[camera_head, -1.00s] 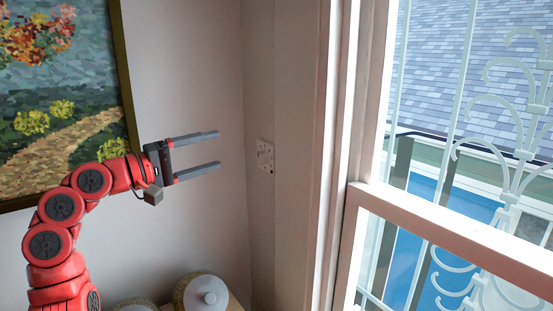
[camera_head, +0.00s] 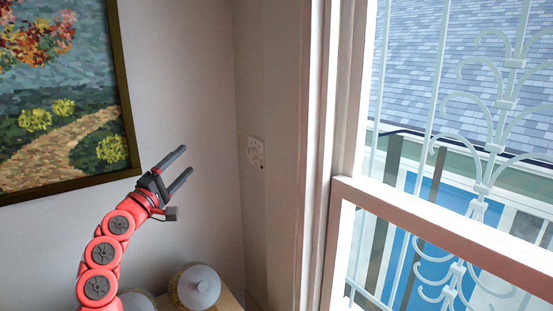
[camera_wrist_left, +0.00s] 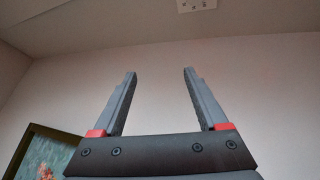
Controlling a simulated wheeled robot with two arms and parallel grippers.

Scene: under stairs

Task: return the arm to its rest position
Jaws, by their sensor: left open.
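My left gripper (camera_head: 187,162) is open and empty at the end of my red left arm (camera_head: 105,250). In the head view it points up and to the right, in front of the bare wall and apart from it as far as I can tell. In the left wrist view its two grey fingers (camera_wrist_left: 160,72) stand wide apart with nothing between them. My right gripper is in neither view.
A framed landscape painting (camera_head: 70,110) hangs left of the gripper. A round lidded pot (camera_head: 199,287) stands on a wooden surface (camera_head: 228,301) below. The wall between is clear.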

